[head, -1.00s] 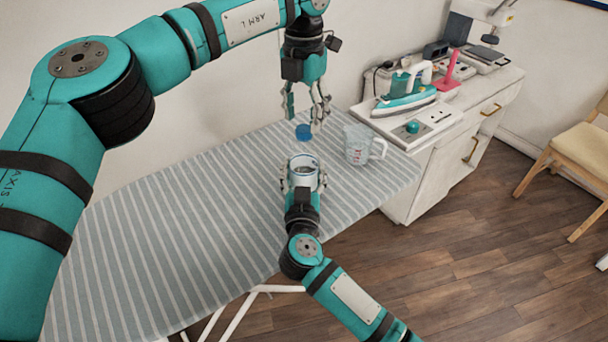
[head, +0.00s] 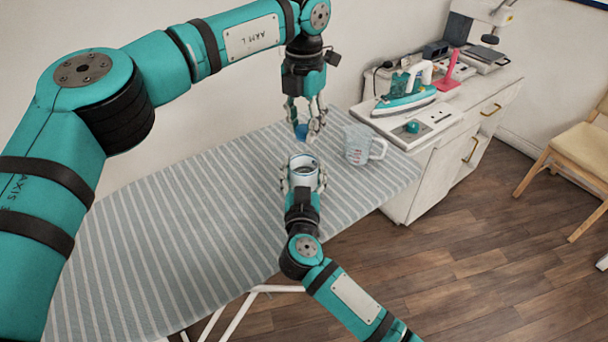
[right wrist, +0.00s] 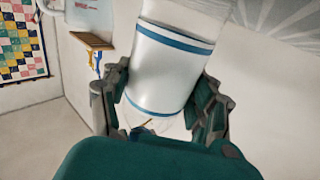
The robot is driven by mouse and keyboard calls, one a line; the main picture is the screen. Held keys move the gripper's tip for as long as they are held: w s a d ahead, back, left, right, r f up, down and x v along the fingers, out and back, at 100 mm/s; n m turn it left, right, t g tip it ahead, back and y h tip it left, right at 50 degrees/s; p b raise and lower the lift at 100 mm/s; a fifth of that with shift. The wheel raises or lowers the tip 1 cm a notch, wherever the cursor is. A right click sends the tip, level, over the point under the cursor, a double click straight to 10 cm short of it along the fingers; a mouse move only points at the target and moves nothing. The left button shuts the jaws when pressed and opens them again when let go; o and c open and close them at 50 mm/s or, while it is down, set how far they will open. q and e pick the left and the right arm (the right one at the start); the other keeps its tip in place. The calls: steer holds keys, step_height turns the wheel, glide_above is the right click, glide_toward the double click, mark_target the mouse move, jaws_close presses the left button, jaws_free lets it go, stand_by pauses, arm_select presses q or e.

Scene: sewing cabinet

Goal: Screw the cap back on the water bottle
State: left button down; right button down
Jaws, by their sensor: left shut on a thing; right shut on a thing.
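The water bottle (head: 302,163) is a white cylinder with an open top, standing upright in the head view. The right wrist view shows its white body with blue bands (right wrist: 168,62). My right gripper (head: 302,182) is shut on the bottle from the near side; its fingers (right wrist: 158,100) lie on either side of the body. The blue cap (head: 302,131) is just behind the bottle's top in the picture. My left gripper (head: 306,125) points down from above and is shut on the cap. The fingers partly hide the cap.
A clear measuring jug (head: 361,146) stands on the striped ironing board (head: 170,240), close right of the bottle. An iron (head: 405,103) rests on the white cabinet (head: 425,165) at the right. The board's left part is clear.

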arm_select(q)
steer(key=c, duration=0.9)
jaws_free()
step_height(320, 180, up, 12)
arm_select(e)
steer(key=shift+c, duration=1.4)
jaws_free()
steer(key=s, duration=1.2)
steer(key=shift+a, duration=0.15)
